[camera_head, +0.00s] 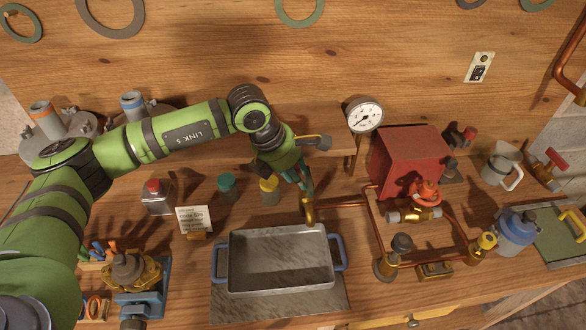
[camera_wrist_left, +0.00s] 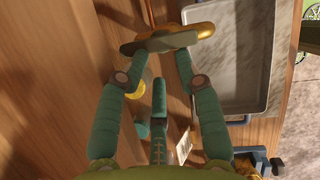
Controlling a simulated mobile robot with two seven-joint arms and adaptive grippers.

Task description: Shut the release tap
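A brass tap (camera_head: 308,209) sits at the end of a copper pipe, by the far right corner of the grey tray (camera_head: 232,268). My left gripper (camera_head: 304,187) reaches down just above and behind this tap. In the left wrist view the brass piece (camera_wrist_left: 166,42) lies across the ends of my teal fingers (camera_wrist_left: 160,62). The two outer fingers are spread apart, with a third between them lower in the picture. I cannot tell whether the fingertips touch the brass. My right gripper is out of view.
A pressure gauge (camera_head: 364,115) stands right of my left gripper. A red housing (camera_head: 408,158) and a red-orange handwheel (camera_head: 426,191) stand further right among copper pipes. A yellow-capped jar (camera_head: 270,191) and a teal-capped jar (camera_head: 228,188) stand close by on the left.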

